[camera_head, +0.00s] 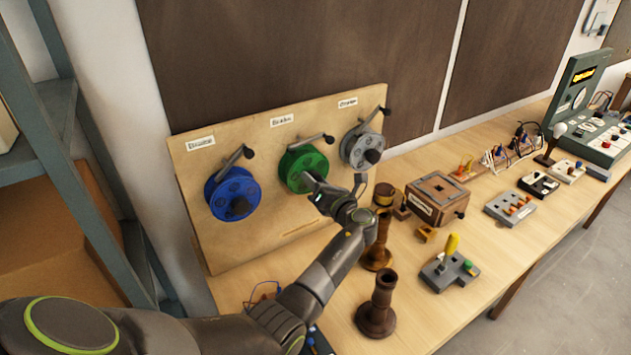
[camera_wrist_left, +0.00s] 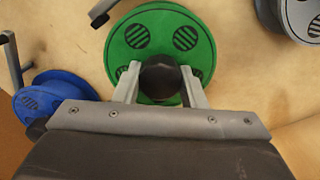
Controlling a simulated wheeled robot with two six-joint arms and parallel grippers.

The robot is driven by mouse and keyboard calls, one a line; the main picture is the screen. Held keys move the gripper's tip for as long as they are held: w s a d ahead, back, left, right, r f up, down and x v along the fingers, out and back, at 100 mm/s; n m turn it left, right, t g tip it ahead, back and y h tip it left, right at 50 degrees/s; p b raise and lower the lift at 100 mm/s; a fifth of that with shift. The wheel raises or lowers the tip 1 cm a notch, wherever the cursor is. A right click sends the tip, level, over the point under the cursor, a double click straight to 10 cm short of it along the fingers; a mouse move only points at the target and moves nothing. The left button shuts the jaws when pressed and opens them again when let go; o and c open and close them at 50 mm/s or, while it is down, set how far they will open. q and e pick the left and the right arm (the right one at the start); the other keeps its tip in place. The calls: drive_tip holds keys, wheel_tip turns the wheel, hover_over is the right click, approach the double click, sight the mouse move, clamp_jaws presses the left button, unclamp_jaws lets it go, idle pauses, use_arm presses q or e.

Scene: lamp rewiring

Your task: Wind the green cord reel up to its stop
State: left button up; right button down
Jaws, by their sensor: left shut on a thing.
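The green cord reel (camera_head: 304,166) is mounted on the upright wooden board, between a blue and a grey reel. In the left wrist view the green reel (camera_wrist_left: 140,45) fills the upper middle, with dark striped holes in its face. My left gripper (camera_head: 318,191) is at the lower front of the green reel. In the wrist view the left gripper (camera_wrist_left: 160,85) has its two fingers on either side of a dark round knob (camera_wrist_left: 160,78) and is shut on it. The reel's hub is partly hidden behind the gripper. My right gripper does not show.
The blue reel (camera_head: 234,193) is left of the green one and the grey reel (camera_head: 361,148) right of it, each with a knob and crank arm. A turned brown post (camera_head: 377,308) and a wooden box (camera_head: 437,198) stand on the bench to the right of my arm.

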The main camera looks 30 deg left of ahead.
use_arm(q)
drive_tip(key=shift+s+f+m, duration=0.1)
drive_tip(key=shift+f+m, duration=0.2)
drive_tip(key=shift+m, duration=0.3)
drive_tip(key=o, duration=0.7)
drive_tip(key=shift+c, duration=0.2)
drive_tip(key=o, duration=0.3)
drive_tip(key=shift+r, duration=0.2)
drive_tip(key=shift+o, duration=0.2)
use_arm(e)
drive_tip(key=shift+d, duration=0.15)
